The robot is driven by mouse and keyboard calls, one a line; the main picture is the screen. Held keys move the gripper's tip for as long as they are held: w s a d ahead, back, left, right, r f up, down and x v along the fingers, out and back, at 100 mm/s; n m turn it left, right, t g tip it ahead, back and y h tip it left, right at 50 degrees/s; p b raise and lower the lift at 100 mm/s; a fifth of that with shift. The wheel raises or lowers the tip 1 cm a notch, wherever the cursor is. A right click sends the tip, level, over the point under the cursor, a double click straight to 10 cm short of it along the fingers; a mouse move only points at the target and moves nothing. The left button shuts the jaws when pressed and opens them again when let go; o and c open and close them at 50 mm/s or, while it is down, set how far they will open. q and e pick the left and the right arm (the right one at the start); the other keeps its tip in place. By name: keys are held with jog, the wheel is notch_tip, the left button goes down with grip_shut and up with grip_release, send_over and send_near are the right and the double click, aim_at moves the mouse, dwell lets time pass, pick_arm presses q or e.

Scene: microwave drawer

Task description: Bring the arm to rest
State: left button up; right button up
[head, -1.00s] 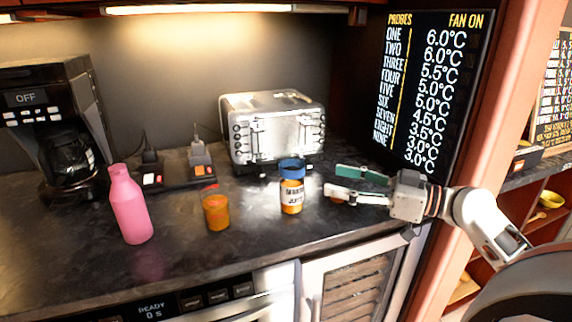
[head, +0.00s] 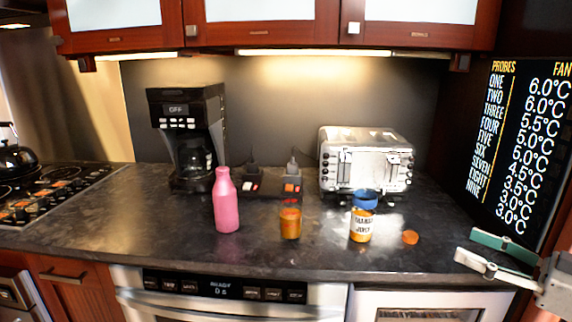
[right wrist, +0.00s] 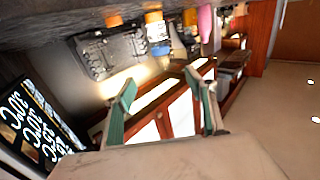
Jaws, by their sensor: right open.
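My right gripper (head: 496,255) is at the right edge of the head view, beside the counter's right end. Its two green-padded fingers are spread apart with nothing between them. In the right wrist view the same open fingers (right wrist: 165,105) show, with the counter items beyond them, appearing upside down. My left gripper is in neither view.
On the dark counter (head: 130,235) stand a pink bottle (head: 227,205), an orange jar (head: 290,223), a blue-capped juice bottle (head: 361,220), a toaster (head: 365,162) and a coffee maker (head: 188,140). A small orange object (head: 410,237) lies nearest my gripper. A display panel (head: 515,145) stands behind the gripper.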

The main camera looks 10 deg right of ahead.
jog(key=s+a+f+g+h, duration=0.2)
jog(key=s+f, duration=0.1)
jog(key=f, duration=0.7)
jog(key=s+a+f+n+g+h, duration=0.1)
jog(key=s+a+f+g+h, duration=0.15)
jog(key=f, duration=0.75)
jog(key=s+a+f+g+h, duration=0.2)
jog(key=s+a+f, duration=0.1)
jog(key=f, duration=0.7)
jog(key=s+f+g+h, duration=0.3)
jog(key=s+f+h, duration=0.3)
jog(key=s, duration=0.5)
pick_arm(q)
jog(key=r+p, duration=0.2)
jog(key=p, duration=0.1)
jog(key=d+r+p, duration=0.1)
jog(key=p, duration=0.1)
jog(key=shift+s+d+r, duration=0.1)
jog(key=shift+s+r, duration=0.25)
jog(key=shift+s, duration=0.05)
pick_arm(e)
jog(key=w+a+f+m+t+y, duration=0.1)
jog(key=a+f+t+y, duration=0.1)
jog(key=a, duration=0.5)
jog(key=w+a+f+m+t+y, duration=0.2)
jog(key=a+f+y, duration=0.1)
jog(key=a, duration=0.5)
jog(key=shift+w+a+t+y, duration=0.25)
jog(key=shift+t+y, duration=0.1)
jog(key=shift+y, duration=0.1)
